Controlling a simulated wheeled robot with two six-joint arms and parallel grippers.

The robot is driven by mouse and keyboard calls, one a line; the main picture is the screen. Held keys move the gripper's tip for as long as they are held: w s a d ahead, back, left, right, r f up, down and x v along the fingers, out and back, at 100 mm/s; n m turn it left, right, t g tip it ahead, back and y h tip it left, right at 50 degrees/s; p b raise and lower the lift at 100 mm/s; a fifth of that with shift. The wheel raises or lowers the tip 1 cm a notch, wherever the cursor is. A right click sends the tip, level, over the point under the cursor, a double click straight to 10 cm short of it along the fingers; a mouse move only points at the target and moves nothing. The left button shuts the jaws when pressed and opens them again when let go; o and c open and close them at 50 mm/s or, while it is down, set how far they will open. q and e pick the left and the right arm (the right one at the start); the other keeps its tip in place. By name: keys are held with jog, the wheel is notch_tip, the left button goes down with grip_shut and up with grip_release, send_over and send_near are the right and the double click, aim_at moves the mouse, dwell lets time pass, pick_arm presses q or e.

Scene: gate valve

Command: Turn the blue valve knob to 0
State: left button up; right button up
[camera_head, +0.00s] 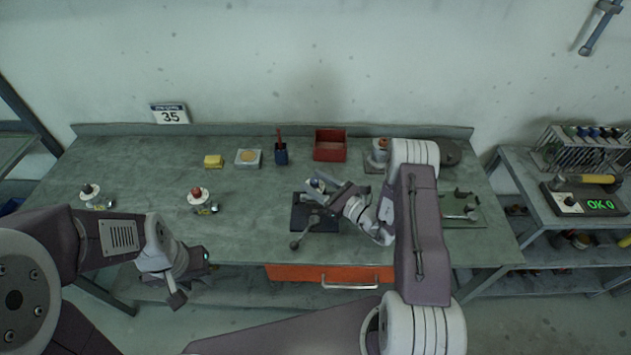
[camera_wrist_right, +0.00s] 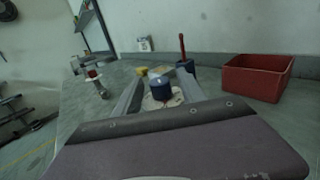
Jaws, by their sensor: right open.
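The blue valve knob (camera_head: 317,184) stands on a dark base plate (camera_head: 322,224) in the middle of the bench. In the right wrist view the blue knob (camera_wrist_right: 162,89) has a pale mark on top and sits between the two fingers. My right gripper (camera_head: 325,192) is open, with its fingers on either side of the knob; I cannot tell whether they touch it. The arm and fingers partly hide the knob and its plate in the head view. My left gripper (camera_head: 178,294) hangs in front of the bench, away from the knob; its jaw opening is unclear.
A red-knobbed valve (camera_head: 198,195) and another small valve (camera_head: 88,190) stand on the left. A yellow block (camera_head: 213,161), a blue cup (camera_head: 281,156) and a red bin (camera_head: 330,146) line the back.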

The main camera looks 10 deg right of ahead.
jog(key=shift+w+a+f, duration=0.15)
jog(key=shift+w+a, duration=0.05)
jog(key=shift+w, duration=0.05)
grip_shut()
pick_arm(q)
jog(key=shift+w+a+f, duration=0.1)
jog(key=shift+w, duration=0.1)
pick_arm(e)
jog(key=shift+s, duration=0.1)
jog(key=shift+m+t+h, duration=0.3)
jog(key=shift+m+h, duration=0.1)
jog(key=shift+h, duration=0.1)
pick_arm(q)
jog(key=shift+f, duration=0.1)
pick_arm(e)
jog(key=shift+m+t+h, duration=0.4)
jog(key=shift+m+h, duration=0.1)
jog(key=shift+h, duration=0.2)
grip_release()
jog(key=shift+d, duration=0.1)
